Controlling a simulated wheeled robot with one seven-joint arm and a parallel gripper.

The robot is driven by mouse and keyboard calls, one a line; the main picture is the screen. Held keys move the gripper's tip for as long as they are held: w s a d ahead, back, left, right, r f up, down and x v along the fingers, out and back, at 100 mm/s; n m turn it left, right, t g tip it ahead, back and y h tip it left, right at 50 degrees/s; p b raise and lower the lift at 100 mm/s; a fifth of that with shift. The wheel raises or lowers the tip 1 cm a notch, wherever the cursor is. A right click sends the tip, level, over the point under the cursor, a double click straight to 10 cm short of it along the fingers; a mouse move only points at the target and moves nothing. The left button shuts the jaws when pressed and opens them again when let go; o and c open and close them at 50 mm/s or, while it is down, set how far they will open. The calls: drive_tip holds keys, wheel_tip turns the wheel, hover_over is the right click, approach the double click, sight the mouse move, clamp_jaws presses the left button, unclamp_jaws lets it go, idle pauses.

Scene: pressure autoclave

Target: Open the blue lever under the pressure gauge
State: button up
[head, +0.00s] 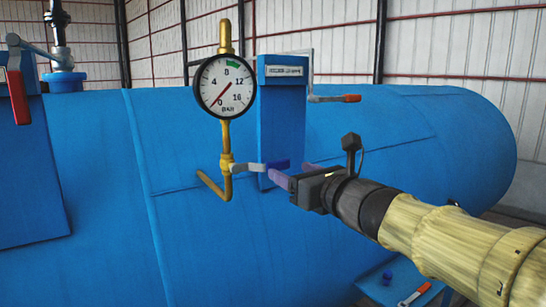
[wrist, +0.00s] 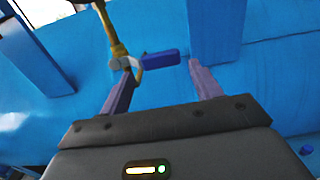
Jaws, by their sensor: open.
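The pressure gauge (head: 225,84) is a round white dial on a brass pipe (head: 227,140) in front of the blue tank. Under it, a small lever with a blue handle (head: 278,164) and a grey metal shank points right from the brass valve (head: 228,168). The blue handle also shows in the wrist view (wrist: 161,58), lying about level. My gripper (head: 291,174) is open, with its two purple fingers near the lever. In the wrist view my gripper (wrist: 158,72) has the handle just ahead, between or beyond its fingertips; contact cannot be told.
The large blue tank (head: 400,130) fills the background, with a blue upright box (head: 281,110) behind the lever. A wrench (head: 415,295) lies low at right.

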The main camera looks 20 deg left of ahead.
sight(279, 165)
drive_tip(key=p+x, duration=0.3)
drive_tip(key=x, duration=0.5)
drive_tip(key=shift+w+a, duration=0.2)
drive_tip(key=shift+w, duration=0.05)
drive_tip(key=c, duration=1.1)
drive_tip(key=shift+s, duration=0.1)
